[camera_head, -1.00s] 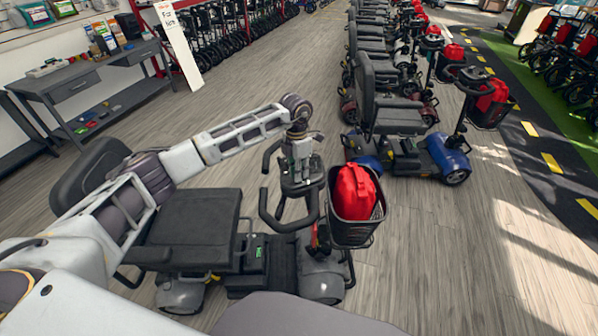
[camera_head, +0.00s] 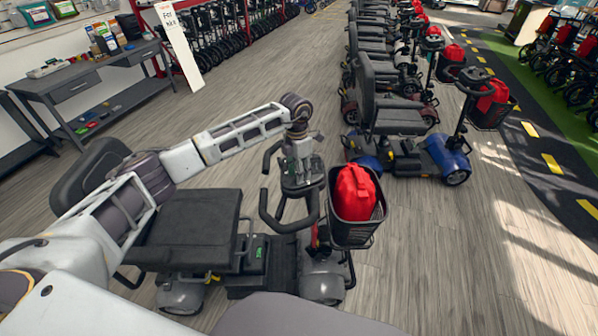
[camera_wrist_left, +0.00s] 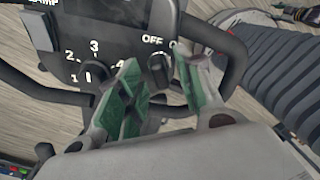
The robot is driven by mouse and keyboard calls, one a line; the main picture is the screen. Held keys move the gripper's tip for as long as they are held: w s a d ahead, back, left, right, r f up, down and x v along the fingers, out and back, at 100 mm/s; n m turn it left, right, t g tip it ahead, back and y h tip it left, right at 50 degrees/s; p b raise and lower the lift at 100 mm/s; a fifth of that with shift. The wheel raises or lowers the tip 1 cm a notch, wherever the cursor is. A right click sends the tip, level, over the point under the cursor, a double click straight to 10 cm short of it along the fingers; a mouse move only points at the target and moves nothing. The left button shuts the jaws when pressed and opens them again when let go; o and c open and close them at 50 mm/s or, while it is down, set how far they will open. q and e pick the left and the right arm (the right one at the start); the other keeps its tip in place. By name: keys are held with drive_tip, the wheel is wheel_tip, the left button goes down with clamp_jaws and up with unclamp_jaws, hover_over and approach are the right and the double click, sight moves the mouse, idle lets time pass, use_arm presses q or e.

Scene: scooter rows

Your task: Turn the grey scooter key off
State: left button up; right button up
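The grey scooter (camera_head: 320,278) stands in front of me, its console (camera_head: 303,187) at the top of the tiller. My left gripper (camera_head: 300,178) points down over this console. In the left wrist view, a dark key knob (camera_wrist_left: 160,70) stands on the console beneath the label OFF; a second label to its right is partly hidden by a finger. My left gripper (camera_wrist_left: 160,84) is open, with one green-padded finger on each side of the key knob. A narrow gap seems to show beside the knob; contact cannot be told. My right gripper is not in view.
A numbered dial (camera_wrist_left: 95,72) sits left of the key on the console. The black handlebar loop (camera_head: 290,222) surrounds the tiller. A basket (camera_head: 352,228) with a red bag (camera_head: 355,192) hangs at the front. A blue scooter (camera_head: 440,155) stands beyond; floor at right is clear.

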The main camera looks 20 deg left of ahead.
use_arm(q)
wheel_tip(320, 180, up, 12)
drive_tip(key=shift+w+a+f, duration=0.15)
drive_tip(key=shift+w+a, duration=0.2)
drive_tip(key=shift+a, duration=0.05)
idle(0.3)
drive_tip(key=shift+s+f, duration=0.1)
idle(0.4)
